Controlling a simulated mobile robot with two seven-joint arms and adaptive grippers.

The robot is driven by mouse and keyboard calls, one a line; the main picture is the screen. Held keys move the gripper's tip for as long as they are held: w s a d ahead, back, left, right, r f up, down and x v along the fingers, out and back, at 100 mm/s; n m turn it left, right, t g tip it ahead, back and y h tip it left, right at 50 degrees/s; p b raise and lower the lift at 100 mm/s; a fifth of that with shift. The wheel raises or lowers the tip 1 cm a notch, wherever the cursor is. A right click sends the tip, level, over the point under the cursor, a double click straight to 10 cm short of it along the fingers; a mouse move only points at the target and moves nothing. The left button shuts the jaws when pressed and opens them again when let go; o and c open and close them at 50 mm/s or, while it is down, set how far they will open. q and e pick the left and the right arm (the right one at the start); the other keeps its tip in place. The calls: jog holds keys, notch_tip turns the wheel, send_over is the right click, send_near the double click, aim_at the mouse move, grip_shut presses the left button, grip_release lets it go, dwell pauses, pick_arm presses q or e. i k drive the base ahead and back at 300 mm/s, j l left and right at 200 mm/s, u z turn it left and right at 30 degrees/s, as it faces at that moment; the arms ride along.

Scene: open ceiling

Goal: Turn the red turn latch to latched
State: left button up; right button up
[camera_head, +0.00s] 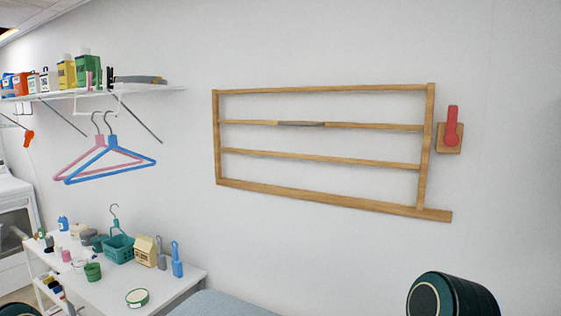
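The red turn latch (452,122) is on the wall at the right. It sits on a small wooden block (457,151) just right of the wooden wall rack (429,130). Its red arm points up, with its rounder end low on the block. The latch arm stands beside the rack's right post and does not cross it. The rack frame lies close to the wall, with a grey part on one bar. Neither gripper shows. A dark green rounded part of my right arm shows at the bottom right, below the latch and apart from it.
A wall shelf (150,90) with boxes and bottles is at the upper left, with pink and blue hangers (105,160) below it. A white table (170,290) with several small items stands at the lower left. The wall around the latch is clear.

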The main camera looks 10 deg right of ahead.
aim_at(451, 138)
jog(key=k+l+z, duration=0.1)
jog(key=z, duration=1.5)
